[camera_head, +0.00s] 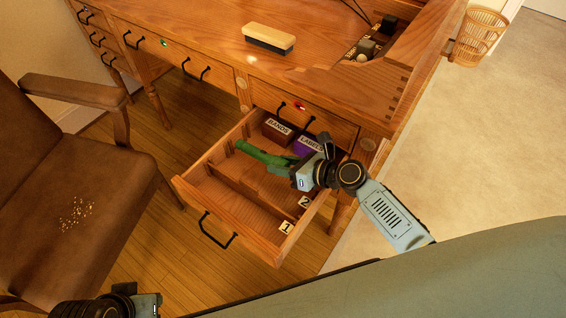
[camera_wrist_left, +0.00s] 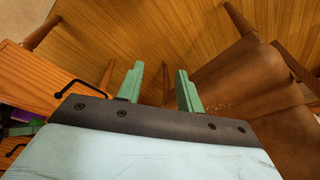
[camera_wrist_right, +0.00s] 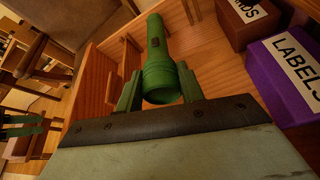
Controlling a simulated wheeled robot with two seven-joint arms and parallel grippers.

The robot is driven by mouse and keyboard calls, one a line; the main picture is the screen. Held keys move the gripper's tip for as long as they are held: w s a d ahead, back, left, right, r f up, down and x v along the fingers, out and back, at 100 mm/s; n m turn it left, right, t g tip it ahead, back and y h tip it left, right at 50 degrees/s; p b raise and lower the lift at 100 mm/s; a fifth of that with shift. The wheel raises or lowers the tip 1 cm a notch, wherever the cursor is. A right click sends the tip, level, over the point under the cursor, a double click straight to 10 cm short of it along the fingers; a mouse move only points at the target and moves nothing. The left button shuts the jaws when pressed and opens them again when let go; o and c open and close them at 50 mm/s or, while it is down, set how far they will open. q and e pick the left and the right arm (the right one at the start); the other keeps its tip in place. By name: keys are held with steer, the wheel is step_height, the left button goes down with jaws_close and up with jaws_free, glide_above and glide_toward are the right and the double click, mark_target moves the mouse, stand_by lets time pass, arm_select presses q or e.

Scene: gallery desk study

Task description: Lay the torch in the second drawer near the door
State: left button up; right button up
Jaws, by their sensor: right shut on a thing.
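The green torch (camera_head: 258,155) is between the fingers of my right gripper (camera_head: 290,168), which is shut on it over the open drawer (camera_head: 222,219). The right wrist view shows the torch (camera_wrist_right: 158,50) pointing away between the green fingers. Whether it touches the drawer floor I cannot tell. The drawer is pulled out under the desk's right end and has low wooden dividers and number tags 1 (camera_head: 286,227) and 2 (camera_head: 304,202). My left gripper (camera_wrist_left: 160,88) is open and empty, away from the drawer; its wrist shows at the head view's bottom left.
A brown box marked BANDS (camera_head: 278,129) and a purple box marked LABELS (camera_head: 306,146) stand at the drawer's back. A brown chair (camera_head: 85,205) stands at the left. A brush (camera_head: 269,38) lies on the desk top (camera_head: 210,35). The drawer's front compartments look empty.

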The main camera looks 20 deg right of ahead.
arm_select(q)
steer(key=shift+r, duration=0.15)
arm_select(e)
steer(key=shift+f, duration=0.2)
steer(key=o, duration=1.1)
arm_select(q)
steer(key=shift+s+d+r, duration=0.1)
steer(key=shift+s+r, duration=0.05)
